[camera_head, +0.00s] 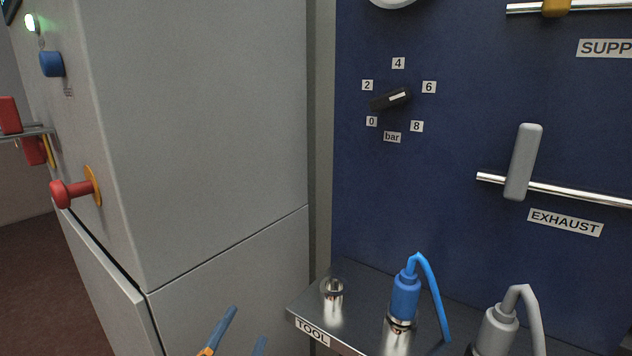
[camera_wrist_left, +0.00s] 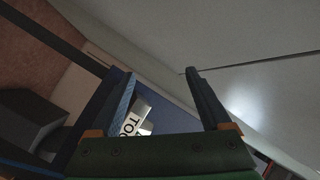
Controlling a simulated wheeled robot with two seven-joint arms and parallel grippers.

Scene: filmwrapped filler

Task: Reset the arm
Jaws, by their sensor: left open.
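My left gripper (camera_head: 247,325) shows at the bottom edge of the head view, its two blue fingers apart with nothing between them. It is in front of the grey cabinet, left of the steel shelf. In the left wrist view the gripper (camera_wrist_left: 160,73) has its two dark fingers spread, with no object held. The shelf's TOOL label (camera_wrist_left: 134,119) shows beyond the fingers. My right gripper is in neither view.
The steel shelf (camera_head: 350,318) carries a blue hose connector (camera_head: 405,298) and a grey one (camera_head: 497,330). Behind it stands a blue panel (camera_head: 430,210) with a black knob (camera_head: 390,99) and a grey exhaust lever (camera_head: 523,162). A red button (camera_head: 62,193) projects from the cabinet (camera_head: 210,130).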

